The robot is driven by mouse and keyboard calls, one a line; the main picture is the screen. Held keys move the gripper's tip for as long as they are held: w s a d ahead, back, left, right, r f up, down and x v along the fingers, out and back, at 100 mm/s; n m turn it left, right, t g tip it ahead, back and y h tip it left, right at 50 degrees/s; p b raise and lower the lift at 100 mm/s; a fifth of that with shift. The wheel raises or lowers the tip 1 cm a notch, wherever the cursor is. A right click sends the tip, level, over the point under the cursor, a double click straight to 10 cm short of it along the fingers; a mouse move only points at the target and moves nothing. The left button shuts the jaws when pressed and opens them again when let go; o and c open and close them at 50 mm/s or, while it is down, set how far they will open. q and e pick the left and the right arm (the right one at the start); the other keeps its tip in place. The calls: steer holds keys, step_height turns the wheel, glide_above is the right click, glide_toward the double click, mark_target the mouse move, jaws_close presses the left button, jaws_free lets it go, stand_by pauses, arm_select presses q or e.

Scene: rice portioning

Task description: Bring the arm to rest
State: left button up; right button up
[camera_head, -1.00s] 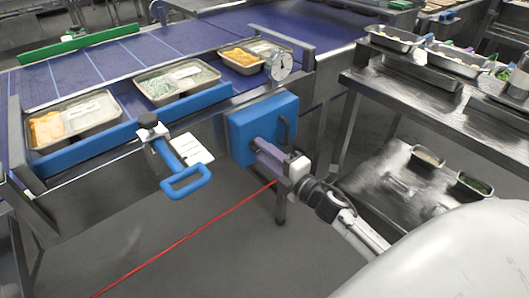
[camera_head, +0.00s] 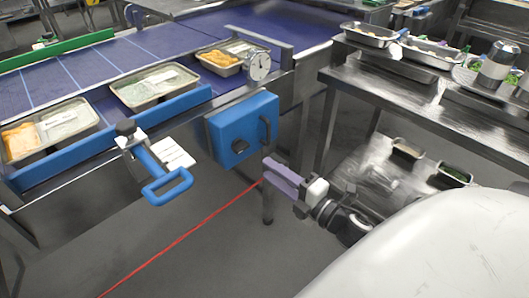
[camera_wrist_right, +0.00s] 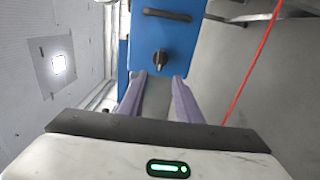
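My right gripper (camera_head: 269,168) has two purple fingers and hangs in free air to the right of and below the blue control box (camera_head: 262,107). In the right wrist view the gripper (camera_wrist_right: 159,78) is open, its fingers apart with nothing between them. The black knob (camera_head: 240,147) on the box face is bare and apart from the fingers. It also shows in the right wrist view (camera_wrist_right: 159,60), beyond the fingertips. My left gripper is not in view.
A blue-belted conveyor (camera_head: 92,76) carries trays of food (camera_head: 155,86) behind the box. A blue handle (camera_head: 168,188) juts out at the left. A steel table (camera_head: 420,95) stands at right, with trays on it. Open floor lies below the gripper.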

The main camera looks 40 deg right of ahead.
steer(key=shift+s, duration=0.1)
stand_by(0.5)
steer(key=s+a+f+m+g+p, duration=0.1)
steer(key=s+a+f+m+g, duration=0.3)
steer(key=s+a+f+m, duration=0.3)
steer(key=s+a+f+m+g+y+p, duration=0.1)
steer(key=s+a+f+m+g, duration=0.4)
steer(key=a, duration=0.8)
steer(key=s+f+m, duration=0.3)
steer(key=f+m, duration=0.1)
steer(key=shift+s+f+m, duration=0.2)
steer(key=shift+f+m, duration=0.1)
steer(key=shift+m, duration=0.1)
steer(key=shift+c, duration=0.2)
